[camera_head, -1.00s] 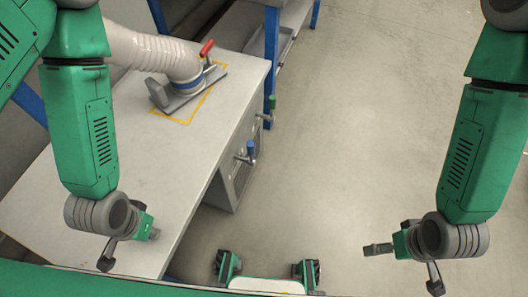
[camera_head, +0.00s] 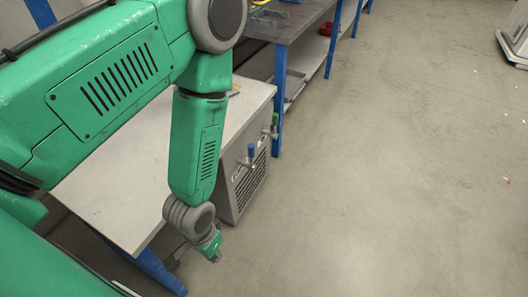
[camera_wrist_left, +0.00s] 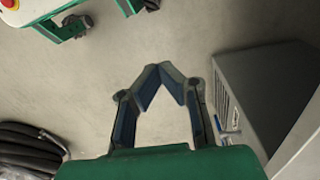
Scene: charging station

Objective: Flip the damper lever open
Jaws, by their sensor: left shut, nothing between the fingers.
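My left gripper (camera_head: 217,256) hangs low in front of the grey cabinet under the white table, in the head view. In the left wrist view its fingers (camera_wrist_left: 160,70) are shut with their tips together, with nothing between them and bare floor behind. No red-handled lever or duct shows now; my left arm covers much of the table. A blue-handled valve (camera_head: 251,152) and a green-handled valve (camera_head: 275,121) stick out from the cabinet (camera_head: 246,182). The gripper is below and left of both in the picture, touching neither. My right gripper is out of view.
The white table (camera_head: 120,205) lies behind my left arm. A workbench (camera_head: 292,22) with blue legs stands beyond it. Open concrete floor fills the right side. In the left wrist view, the cabinet (camera_wrist_left: 240,85) is at right and a dark coiled hose (camera_wrist_left: 25,140) at lower left.

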